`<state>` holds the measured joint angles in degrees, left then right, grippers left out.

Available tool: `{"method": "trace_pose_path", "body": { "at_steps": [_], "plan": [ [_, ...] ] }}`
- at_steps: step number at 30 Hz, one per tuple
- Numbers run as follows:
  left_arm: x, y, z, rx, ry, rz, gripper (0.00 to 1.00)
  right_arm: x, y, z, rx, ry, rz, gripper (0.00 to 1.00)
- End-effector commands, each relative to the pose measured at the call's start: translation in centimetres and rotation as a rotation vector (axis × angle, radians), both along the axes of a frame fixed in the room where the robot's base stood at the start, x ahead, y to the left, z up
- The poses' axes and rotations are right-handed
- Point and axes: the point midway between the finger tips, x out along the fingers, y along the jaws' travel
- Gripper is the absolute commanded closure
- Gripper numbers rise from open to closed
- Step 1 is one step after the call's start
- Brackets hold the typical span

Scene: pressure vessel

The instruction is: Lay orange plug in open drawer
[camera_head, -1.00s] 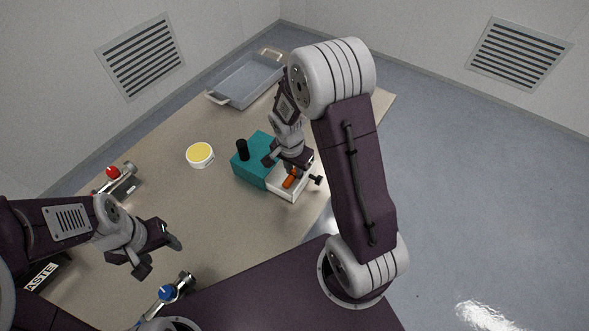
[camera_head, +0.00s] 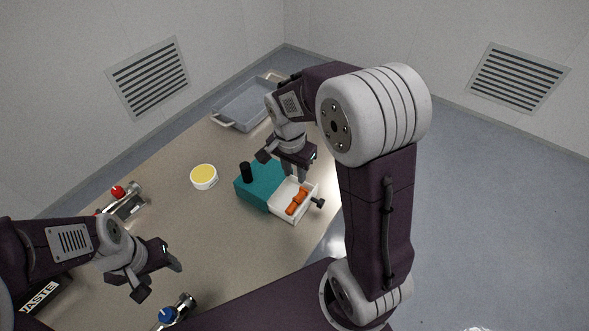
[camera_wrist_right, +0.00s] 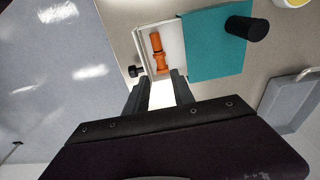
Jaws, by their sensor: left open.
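The orange plug (camera_head: 297,202) lies inside the white open drawer (camera_head: 285,215) of a teal box (camera_head: 255,185). In the right wrist view the orange plug (camera_wrist_right: 159,52) lies along the white drawer (camera_wrist_right: 174,37), next to the teal box (camera_wrist_right: 215,50). My right gripper (camera_head: 284,170) is over the box and drawer, apart from the plug. Its two fingers are spread with nothing between them in the wrist view (camera_wrist_right: 160,84). My left gripper (camera_head: 160,279) is open and empty over the near left of the table.
A dark knob (camera_head: 318,203) sticks out from the drawer front. A black cylinder (camera_head: 246,172) stands on the teal box. A yellow-topped round tub (camera_head: 204,177), a grey tray (camera_head: 248,105), a red-knobbed fitting (camera_head: 118,192) and a blue-knobbed fitting (camera_head: 167,315) are on the table.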

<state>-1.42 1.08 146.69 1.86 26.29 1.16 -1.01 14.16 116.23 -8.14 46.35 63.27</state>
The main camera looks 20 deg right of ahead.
Motion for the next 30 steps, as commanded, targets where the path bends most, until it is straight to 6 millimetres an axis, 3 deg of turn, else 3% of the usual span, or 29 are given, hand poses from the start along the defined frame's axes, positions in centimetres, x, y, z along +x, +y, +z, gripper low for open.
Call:
{"method": "trace_pose_path", "body": {
  "at_steps": [8, 11, 15, 20, 30],
  "plan": [
    [0.0, 0.0, 0.0, 0.0, 0.0, 0.0, 0.43, -0.4, 0.2, 0.9, 0.003, 0.003, 0.029, 0.7],
    [0.0, 0.0, 0.0, 0.0, 0.0, 0.0, 0.43, -2.6, 1.0, -0.3, 0.021, 0.016, 0.233, 0.7],
    [0.0, 0.0, 0.0, 0.0, 0.0, 0.0, 0.43, -7.1, 2.2, -2.6, 0.039, 0.016, 0.644, 0.7],
    [0.0, 0.0, 0.0, 0.0, 0.0, 0.0, 0.43, -10.2, 2.8, -4.0, 0.032, 0.007, 0.926, 0.7],
    [0.0, 0.0, 0.0, 0.0, 0.0, 0.0, 0.43, -10.5, 2.8, -4.2, 0.027, 0.004, 0.971, 0.7]
  ]
}}
